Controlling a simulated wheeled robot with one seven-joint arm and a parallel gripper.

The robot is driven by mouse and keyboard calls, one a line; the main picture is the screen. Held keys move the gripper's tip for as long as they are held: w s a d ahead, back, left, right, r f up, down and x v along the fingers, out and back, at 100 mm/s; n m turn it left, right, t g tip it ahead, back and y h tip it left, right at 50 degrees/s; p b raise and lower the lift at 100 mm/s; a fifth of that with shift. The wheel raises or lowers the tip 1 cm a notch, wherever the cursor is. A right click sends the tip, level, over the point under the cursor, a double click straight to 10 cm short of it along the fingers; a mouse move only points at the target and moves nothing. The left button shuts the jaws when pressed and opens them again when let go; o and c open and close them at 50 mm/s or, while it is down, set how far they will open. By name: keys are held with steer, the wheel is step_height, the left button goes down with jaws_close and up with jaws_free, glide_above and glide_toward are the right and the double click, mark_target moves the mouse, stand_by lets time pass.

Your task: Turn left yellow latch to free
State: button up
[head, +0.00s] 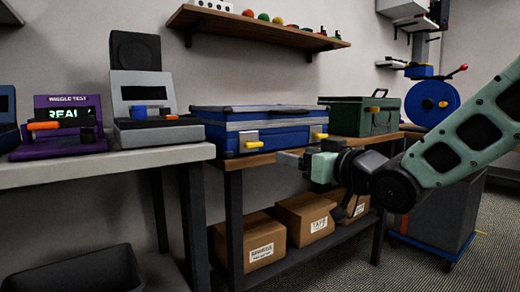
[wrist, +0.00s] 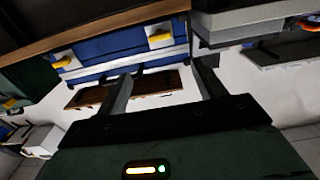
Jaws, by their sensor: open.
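A blue case (head: 285,136) with a grey lid band and two yellow latches lies closed on the wooden bench. Its left yellow latch (head: 254,145) sits on a pale plate on the front face; the right yellow latch (head: 320,136) is near the front right corner. My gripper (head: 291,159) is open and empty, in front of the case and right of and slightly below the left latch. The wrist view is upside down: the left latch (wrist: 159,38) shows beyond my open fingers (wrist: 165,78), and the right latch (wrist: 63,62) lies further left. Neither latch is touched.
A green case (head: 362,116) stands right of the blue one. A grey table (head: 105,166) with test devices is on the left. Cardboard boxes (head: 249,240) sit on the lower shelf. A wall shelf (head: 260,30) hangs above.

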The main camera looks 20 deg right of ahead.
mark_target(256, 144)
steer(key=p+x, duration=0.3)
steer(key=p, duration=0.6)
steer(key=shift+w+a+r, duration=0.15)
steer(key=shift+r, duration=0.05)
steer(key=shift+w+p, duration=0.1)
steer(key=shift+p, duration=1.05)
steer(key=x, duration=0.4)
steer(key=p+x, duration=0.1)
steer(key=x, duration=0.6)
steer(key=shift+w+a+f+p, duration=0.1)
steer(key=shift+w+f+p, duration=0.2)
steer(key=shift+w+p, duration=0.05)
steer(key=c, duration=1)
